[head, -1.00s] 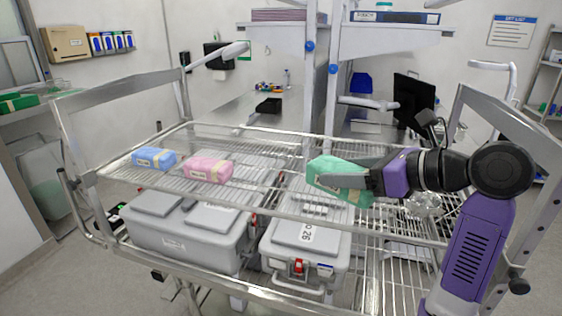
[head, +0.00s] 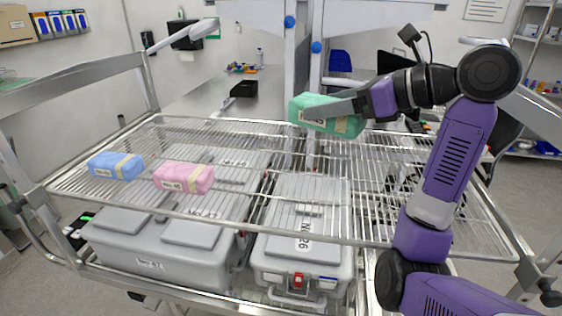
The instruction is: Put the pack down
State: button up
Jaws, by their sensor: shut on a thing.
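A green pack (head: 322,107) with a beige band is held by my gripper (head: 335,110). My gripper is shut on it, and the fingers come in from the right. The pack appears above the far edge of the wire rack shelf (head: 240,222); its exact height over the wires is hard to tell. A blue pack (head: 116,165) and a pink pack (head: 184,177) rest on the left part of the shelf. They stand apart from each other and from the green pack.
Grey lidded bins (head: 160,250) and (head: 300,230) sit on the level below the shelf. The shelf's middle and right are clear of packs. Metal end rails rise at both sides. A counter with a black tray (head: 244,89) lies behind.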

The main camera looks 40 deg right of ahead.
notch_tip(320, 180, down, 19)
jog(key=shift+f, duration=0.15)
dwell(0.4)
jog(key=o, duration=1.7)
jog(key=shift+f, duration=0.15)
jog(key=shift+c, duration=0.2)
jog(key=shift+s+r, duration=0.15)
jog(key=shift+r, duration=0.05)
jog(key=v, duration=1.1)
jog(key=shift+s+d+r+b, duration=0.1)
jog(key=shift+s+r+b, duration=0.15)
jog(key=shift+s+b, duration=0.1)
